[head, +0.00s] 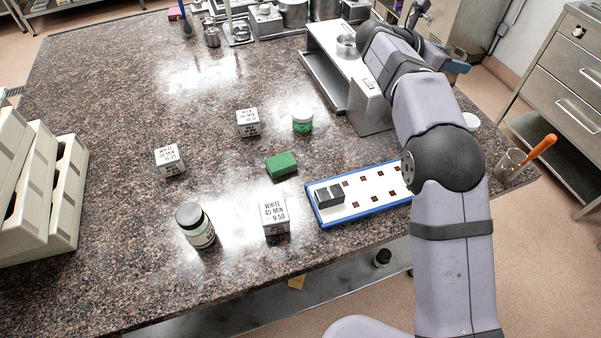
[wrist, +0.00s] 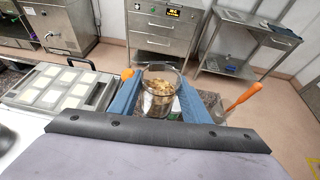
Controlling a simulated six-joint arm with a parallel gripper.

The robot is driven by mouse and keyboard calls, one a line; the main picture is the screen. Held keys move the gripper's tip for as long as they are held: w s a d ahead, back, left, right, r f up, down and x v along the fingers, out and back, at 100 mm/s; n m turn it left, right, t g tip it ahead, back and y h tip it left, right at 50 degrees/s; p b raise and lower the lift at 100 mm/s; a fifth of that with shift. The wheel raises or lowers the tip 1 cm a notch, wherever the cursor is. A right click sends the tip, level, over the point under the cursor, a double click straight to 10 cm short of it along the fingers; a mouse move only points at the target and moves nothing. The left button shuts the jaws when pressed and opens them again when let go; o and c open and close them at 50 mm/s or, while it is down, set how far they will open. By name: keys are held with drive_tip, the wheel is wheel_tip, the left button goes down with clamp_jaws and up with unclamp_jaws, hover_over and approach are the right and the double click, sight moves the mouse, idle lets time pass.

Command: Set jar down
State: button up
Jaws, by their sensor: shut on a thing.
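In the wrist view, a clear glass jar (wrist: 159,104) with tan and brown chunks inside is between the two blue fingers of my gripper (wrist: 160,82). The gripper is shut on it, and the jar looks roughly upright. Its base is hidden, so I cannot tell whether it touches anything. In the head view my arm hides the jar; only a bit of the blue gripper (head: 456,67) shows past the arm, at the table's right edge.
A glass with an orange-handled tool (head: 540,148) stands at the table's right edge, near a white-lidded pot (head: 471,120). A blue-edged white board (head: 358,209), timer cubes (head: 275,216), a dark-lidded jar (head: 195,226) and a green block (head: 282,164) stand forward.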

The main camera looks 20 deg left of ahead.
drive_tip(key=s+a+f+n+t+y, duration=0.1)
drive_tip(key=a+n+y, duration=0.55)
drive_tip(key=a, duration=0.65)
drive_tip(key=s+a+n+t+y, duration=0.15)
drive_tip(key=a+n+y, duration=0.45)
drive_tip(key=a, duration=0.7)
drive_tip(key=s+a+f+n+g+y, duration=0.45)
drive_tip(key=s+a+n, duration=0.2)
drive_tip(key=s, duration=0.35)
drive_tip(key=s+a+f+n+g+y, duration=0.3)
drive_tip(key=s+a+n+g+y, duration=0.25)
drive_tip(key=s+a, duration=0.35)
drive_tip(key=s+d+r+n+g+h, duration=0.25)
drive_tip(key=s+n+g, duration=0.65)
drive_tip(key=s, duration=0.8)
drive_tip(key=shift+m+g+y, duration=0.25)
drive_tip(key=shift+m+y, duration=0.05)
drive_tip(key=shift+m, duration=0.35)
drive_tip(key=shift+w+d+f+p, duration=0.15)
drive_tip(key=shift+f+p, duration=0.55)
drive_tip(key=shift+f, duration=1.65)
drive_tip(key=shift+w+d+f+p, duration=0.15)
drive_tip(key=shift+f+p, duration=0.5)
drive_tip(key=shift+f, duration=2.1)
drive_tip(key=shift+f+b, duration=0.2)
drive_tip(key=shift+b, duration=0.15)
